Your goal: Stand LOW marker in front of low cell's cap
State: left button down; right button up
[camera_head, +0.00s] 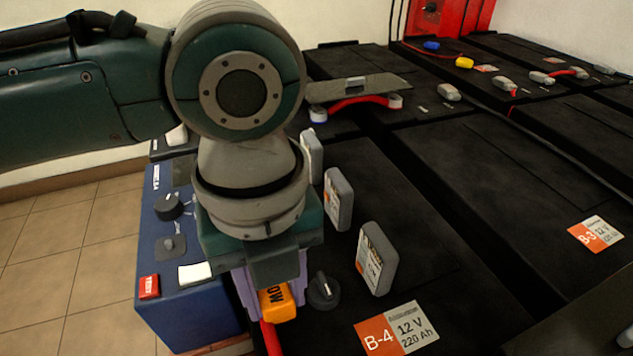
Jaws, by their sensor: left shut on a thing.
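My left gripper (272,292) points down at the near left end of the B-4 battery (450,225). Its purple fingers are shut on an orange marker (278,303) with dark lettering that looks like LOW upside down. A black round cap (322,291) with a light line on top sits just right of the marker, on the battery. The gripper and wrist hide part of the battery's left edge, so I cannot tell whether the marker touches anything below. My right gripper is not in view.
Grey upright blocks with labels stand in a row on B-4, the nearest (376,258) right of the cap. A blue box (185,305) with a knob and red button stands at left. A red cable (270,338) runs below the gripper. More black batteries fill the right.

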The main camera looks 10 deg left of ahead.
pick_arm(q)
jog(key=shift+f, duration=0.1)
jog(key=c, duration=0.8)
grip_release()
